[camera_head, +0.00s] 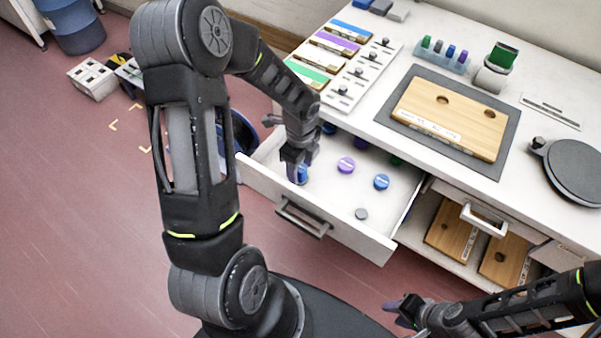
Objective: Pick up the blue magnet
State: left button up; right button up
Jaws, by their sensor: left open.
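An open drawer (262,187) holds several small round magnets. A blue magnet (301,175) is at the drawer's left side, partly hidden by my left gripper (296,172). My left gripper is open and points down into the drawer, with its fingers at this blue magnet; I cannot tell whether they touch it. Another blue magnet (381,182) lies in the open right of the drawer. A third blue piece (329,128) shows at the back, beside my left arm. My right gripper (398,306) is low at the front right, away from the drawer; its jaw opening is unclear.
A purple magnet (346,165) and a grey disc (361,214) also lie in the drawer. The white worktop above holds a wooden board (450,115) on a grey mat (407,82), and a round dark plate (575,170). An open shelf (425,207) with wooden boards is below right.

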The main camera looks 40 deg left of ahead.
pick_arm(q)
grip_shut()
dwell(0.7)
